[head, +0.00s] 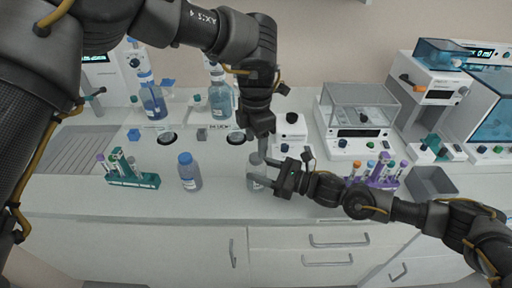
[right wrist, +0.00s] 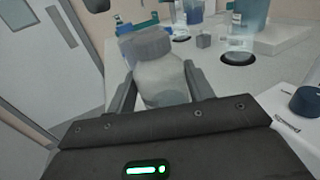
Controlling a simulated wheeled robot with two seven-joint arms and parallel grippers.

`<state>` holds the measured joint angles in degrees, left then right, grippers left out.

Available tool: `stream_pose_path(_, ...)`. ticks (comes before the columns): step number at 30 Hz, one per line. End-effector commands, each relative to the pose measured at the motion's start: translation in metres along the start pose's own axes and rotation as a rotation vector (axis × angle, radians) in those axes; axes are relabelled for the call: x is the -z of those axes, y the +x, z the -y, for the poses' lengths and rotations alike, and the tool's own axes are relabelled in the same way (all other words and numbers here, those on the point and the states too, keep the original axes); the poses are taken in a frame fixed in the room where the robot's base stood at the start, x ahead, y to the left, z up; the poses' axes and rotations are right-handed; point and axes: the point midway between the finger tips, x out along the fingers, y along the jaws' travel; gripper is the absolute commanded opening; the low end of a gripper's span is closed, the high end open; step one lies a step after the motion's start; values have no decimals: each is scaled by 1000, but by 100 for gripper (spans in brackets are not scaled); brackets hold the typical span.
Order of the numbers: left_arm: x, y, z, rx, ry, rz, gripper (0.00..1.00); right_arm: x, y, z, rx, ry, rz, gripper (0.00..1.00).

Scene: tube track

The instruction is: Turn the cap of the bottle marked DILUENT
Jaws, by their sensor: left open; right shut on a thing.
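A clear bottle with a grey cap (head: 256,158) stands near the front of the bench, and its body and cap (right wrist: 147,43) fill the middle of the right wrist view. My right gripper (head: 257,188) is shut around this bottle's body from the right. My left gripper (head: 262,148) points down directly over the cap, with its jaws open. I cannot tell whether its fingers touch the cap. A second bottle with a blue cap (head: 186,158) stands apart to the left. No DILUENT marking is readable on either bottle.
A green tube rack (head: 135,182) stands at left and a purple tube rack (head: 376,182) at right, behind my right forearm. Larger blue-liquid bottles (head: 152,100) and a balance (head: 358,118) stand at the back. The bench between the two small bottles is clear.

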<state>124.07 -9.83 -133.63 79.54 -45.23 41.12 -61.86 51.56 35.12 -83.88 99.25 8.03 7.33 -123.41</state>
Motion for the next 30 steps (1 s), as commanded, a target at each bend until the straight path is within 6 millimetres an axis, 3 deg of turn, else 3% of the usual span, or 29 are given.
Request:
stream_pose_path(11, -4, -4, 3, 15, -2, 16, 51, 0, 0, 0, 0, 0, 1, 0)
stream_pose_path(13, -7, -9, 5, 20, -72, 25, 51, 0, 0, 0, 0, 0, 1, 0)
stream_pose_path(17, -9, -17, 5, 24, -324, 27, 51, 0, 0, 0, 0, 0, 1, 0)
stream_pose_path(24, -7, -31, 4, 24, -929, 15, 51, 0, 0, 0, 0, 0, 1, 0)
stream_pose_path(30, -2, -36, 2, 9, -1315, 2, 51, 0, 0, 0, 0, 0, 1, 0)
